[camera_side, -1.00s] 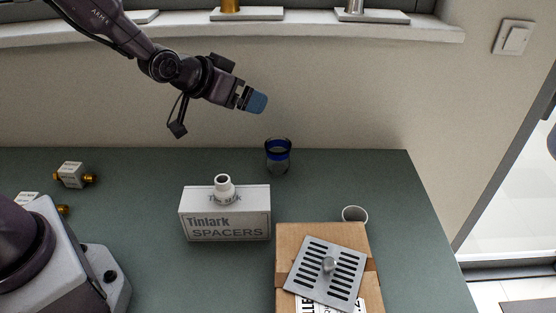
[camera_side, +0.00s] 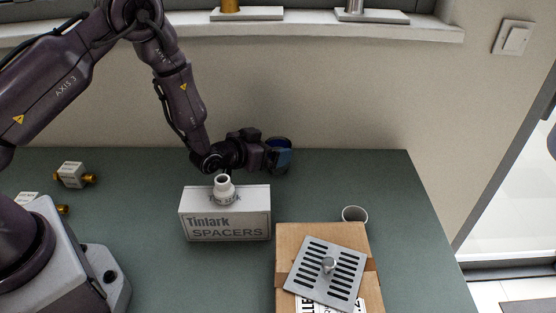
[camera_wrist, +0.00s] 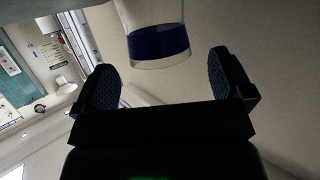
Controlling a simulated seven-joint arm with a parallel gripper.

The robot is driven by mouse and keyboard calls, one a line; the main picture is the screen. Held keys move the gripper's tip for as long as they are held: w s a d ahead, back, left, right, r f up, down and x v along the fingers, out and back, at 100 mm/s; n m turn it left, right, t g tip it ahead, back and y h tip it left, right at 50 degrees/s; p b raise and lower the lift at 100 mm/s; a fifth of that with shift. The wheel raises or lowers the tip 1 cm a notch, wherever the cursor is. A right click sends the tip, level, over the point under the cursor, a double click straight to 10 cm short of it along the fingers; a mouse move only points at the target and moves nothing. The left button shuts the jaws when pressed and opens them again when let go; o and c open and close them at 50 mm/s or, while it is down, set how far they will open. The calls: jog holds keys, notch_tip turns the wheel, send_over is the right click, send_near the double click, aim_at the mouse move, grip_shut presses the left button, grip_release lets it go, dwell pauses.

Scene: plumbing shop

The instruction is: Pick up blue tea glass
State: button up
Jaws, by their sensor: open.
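The blue tea glass (camera_side: 284,147) is a clear glass with a dark blue band, standing on the green table near the back wall. In the side view my gripper (camera_side: 277,155) is low at the glass's left side and hides part of it. In the wrist view the glass (camera_wrist: 158,42) appears at the top, ahead of and between the two blue-padded fingers of my gripper (camera_wrist: 170,82). The fingers are spread wide, with nothing held.
A white Tinlark Spacers box (camera_side: 226,222) with a white fitting (camera_side: 223,187) on it stands just in front of my gripper. A cardboard box (camera_side: 369,270) bearing a metal grate (camera_side: 325,272) and a white cup (camera_side: 355,214) are at front right.

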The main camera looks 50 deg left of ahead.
aim_at(286, 143)
jog(key=shift+x, duration=1.85)
jog(key=shift+f, duration=0.1)
jog(key=c, duration=1)
